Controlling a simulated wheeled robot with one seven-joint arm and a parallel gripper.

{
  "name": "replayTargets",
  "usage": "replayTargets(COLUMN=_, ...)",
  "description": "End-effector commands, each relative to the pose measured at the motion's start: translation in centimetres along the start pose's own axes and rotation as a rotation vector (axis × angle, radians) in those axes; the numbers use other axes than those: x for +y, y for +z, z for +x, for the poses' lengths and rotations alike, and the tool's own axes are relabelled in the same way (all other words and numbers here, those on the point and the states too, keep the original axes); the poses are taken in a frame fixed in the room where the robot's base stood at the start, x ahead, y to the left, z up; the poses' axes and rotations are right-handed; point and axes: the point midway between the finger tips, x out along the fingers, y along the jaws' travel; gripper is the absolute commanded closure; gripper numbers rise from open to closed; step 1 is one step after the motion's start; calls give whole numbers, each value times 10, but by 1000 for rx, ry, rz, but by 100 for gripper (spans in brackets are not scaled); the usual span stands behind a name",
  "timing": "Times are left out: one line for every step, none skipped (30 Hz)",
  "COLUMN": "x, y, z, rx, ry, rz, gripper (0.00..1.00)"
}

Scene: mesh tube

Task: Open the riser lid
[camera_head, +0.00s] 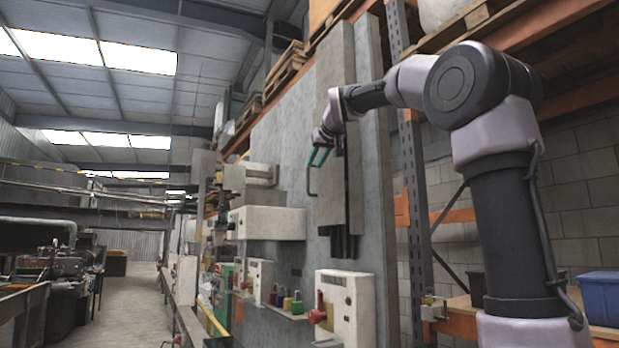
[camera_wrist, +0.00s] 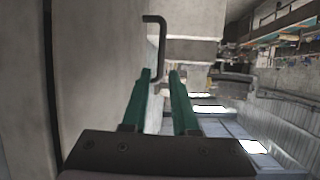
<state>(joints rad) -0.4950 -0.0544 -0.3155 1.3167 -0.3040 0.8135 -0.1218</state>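The riser lid (camera_head: 333,205) appears to be the tall grey panel standing upright on the wall, and it looks shut. A dark bracket-shaped handle (camera_head: 309,182) sticks out from its left side. The handle (camera_wrist: 161,45) also shows in the wrist view, with its lower end between or just beyond my fingertips; I cannot tell which. My gripper (camera_head: 319,157), with green fingers, is at the upper part of the handle. In the wrist view my gripper (camera_wrist: 160,72) is open, with a clear gap between the fingers. The pale lid face (camera_wrist: 95,75) lies left of them.
White boxes (camera_head: 270,223) project from the wall left of the lid. A white box with a red knob (camera_head: 318,312) and several coloured padlocks (camera_head: 288,303) sit below. A blue bin (camera_head: 600,298) is at right. The aisle (camera_head: 132,300) at left is open floor.

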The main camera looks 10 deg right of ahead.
Motion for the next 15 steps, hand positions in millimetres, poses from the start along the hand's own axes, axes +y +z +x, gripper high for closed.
replayTargets(x=-1, y=1, z=12, rx=-4, ry=0, rz=-1, gripper=73)
replayTargets(x=0, y=2, z=18, rx=-5, ry=1, rz=-1, gripper=73)
replayTargets(x=0, y=1, z=26, rx=-3, ry=1, rz=-1, gripper=73)
replayTargets(x=0, y=1, z=32, rx=-3, ry=1, rz=-1, gripper=73)
replayTargets(x=0, y=1, z=37, rx=-3, ry=0, rz=0, gripper=73)
replayTargets(x=0, y=1, z=44, rx=-3, ry=0, rz=0, gripper=73)
replayTargets(x=0, y=2, z=49, rx=-4, ry=0, rz=0, gripper=73)
replayTargets(x=0, y=1, z=54, rx=-3, ry=0, rz=0, gripper=73)
replayTargets(x=0, y=1, z=59, rx=-2, ry=0, rz=0, gripper=73)
replayTargets(x=0, y=1, z=63, rx=-2, ry=-1, rz=1, gripper=73)
replayTargets(x=0, y=1, z=66, rx=-2, ry=-1, rz=0, gripper=73)
replayTargets(x=0, y=1, z=69, rx=-1, ry=-1, rz=0, gripper=73)
replayTargets(x=0, y=1, z=72, rx=-1, ry=-2, rz=0, gripper=73)
replayTargets(x=0, y=1, z=74, rx=-2, ry=-2, rz=0, gripper=73)
replayTargets(x=0, y=1, z=76, rx=-1, ry=-2, rz=0, gripper=73)
